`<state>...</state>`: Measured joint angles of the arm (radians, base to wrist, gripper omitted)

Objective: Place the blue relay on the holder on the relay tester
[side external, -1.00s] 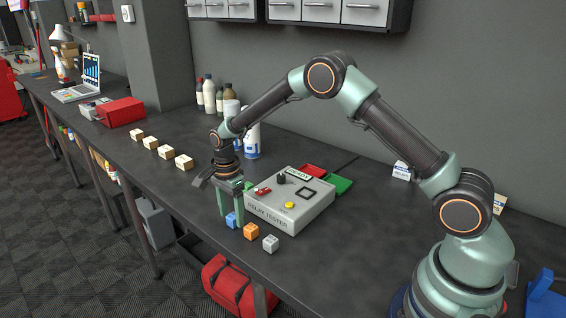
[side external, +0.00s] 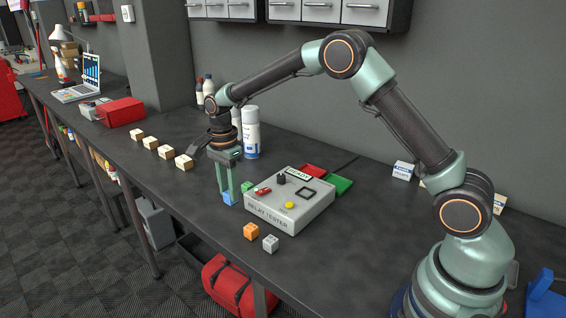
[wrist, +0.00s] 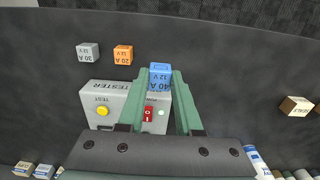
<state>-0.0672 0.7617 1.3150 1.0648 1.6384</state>
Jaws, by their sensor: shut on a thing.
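The blue relay (side external: 229,198), a small cube, is held between the fingertips of my gripper (side external: 228,191). In the wrist view the blue relay (wrist: 160,73) shows a 40 A 12 V label between the two green fingers. The grey relay tester (side external: 270,213) stands just right of my gripper in the side view. On its top are a black square frame that looks like the holder (side external: 308,192), a black knob, a red switch, a yellow button and a READY display. In the wrist view the tester (wrist: 105,95) lies partly behind my gripper, and the holder is hidden.
An orange relay (side external: 251,231) and a grey relay (side external: 270,243) stand near the bench's front edge, before the tester. A red tray (side external: 313,171) and a green tray (side external: 341,184) lie behind it.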

